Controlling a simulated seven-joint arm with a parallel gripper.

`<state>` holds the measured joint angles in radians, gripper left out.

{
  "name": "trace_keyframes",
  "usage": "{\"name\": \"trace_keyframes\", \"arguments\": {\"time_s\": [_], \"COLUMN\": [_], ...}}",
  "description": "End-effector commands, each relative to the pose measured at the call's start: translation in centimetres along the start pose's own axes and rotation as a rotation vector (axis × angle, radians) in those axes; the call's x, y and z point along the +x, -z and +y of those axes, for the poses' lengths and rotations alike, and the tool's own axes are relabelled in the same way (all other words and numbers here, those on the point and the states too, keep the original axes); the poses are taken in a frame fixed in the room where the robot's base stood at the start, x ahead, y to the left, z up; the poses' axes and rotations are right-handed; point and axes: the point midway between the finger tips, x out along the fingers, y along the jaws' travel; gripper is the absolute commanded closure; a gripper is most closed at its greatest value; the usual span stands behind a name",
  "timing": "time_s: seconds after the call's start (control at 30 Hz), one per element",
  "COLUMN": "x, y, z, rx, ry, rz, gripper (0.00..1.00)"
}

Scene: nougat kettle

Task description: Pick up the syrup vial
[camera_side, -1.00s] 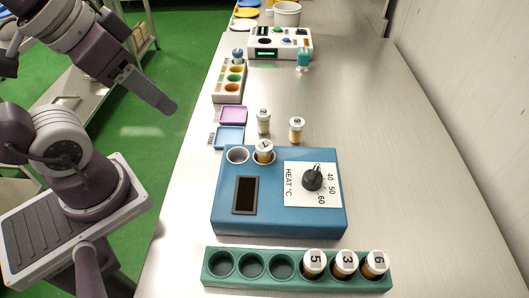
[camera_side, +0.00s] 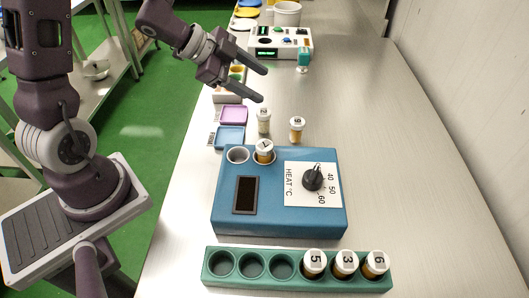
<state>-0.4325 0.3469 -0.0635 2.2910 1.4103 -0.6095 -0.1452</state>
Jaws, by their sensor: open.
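No vial carries a readable syrup label, so I cannot tell which one is the syrup vial. A pale vial (camera_side: 263,122) and an amber vial (camera_side: 296,131), both white-capped, stand upright on the bench behind the blue heater. A vial capped "1" (camera_side: 264,153) sits in the heater's right well. Vials capped "5" (camera_side: 313,265), "3" (camera_side: 344,265) and "6" (camera_side: 375,265) sit in the green rack. My gripper (camera_side: 262,84) is open and empty, its fingers pointing right. In the picture it appears just above the pale vial, apart from it.
The blue heater (camera_side: 225,205) has a dial and an empty left well. The green rack (camera_side: 215,285) has three empty holes at left. Purple (camera_side: 233,115) and blue (camera_side: 229,137) tiles lie left of the pale vial. A white device (camera_side: 265,46) stands behind. The bench's right side is clear.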

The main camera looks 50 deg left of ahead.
Motion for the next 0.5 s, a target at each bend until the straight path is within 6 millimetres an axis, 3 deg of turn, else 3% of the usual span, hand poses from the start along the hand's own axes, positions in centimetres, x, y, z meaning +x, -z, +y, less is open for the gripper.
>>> {"name": "trace_keyframes", "arguments": {"time_s": [0.03, 0.1, 0.2, 0.33, 0.5], "x": [1.1, 0.8, -0.8, -1.8, -0.1], "y": [-0.8, -0.9, -0.8, -0.5, 0.8], "z": [2.9, 6.7, 10.2, 12.0, 13.1], "rx": [-0.005, -0.019, -0.054, -0.077, -0.074], "ry": [-0.142, -0.325, -0.502, -0.592, -0.596], "rz": [0.096, 0.246, 0.402, 0.484, 0.487], "gripper": [0.43, 0.43, 0.43, 0.43, 0.43]}}
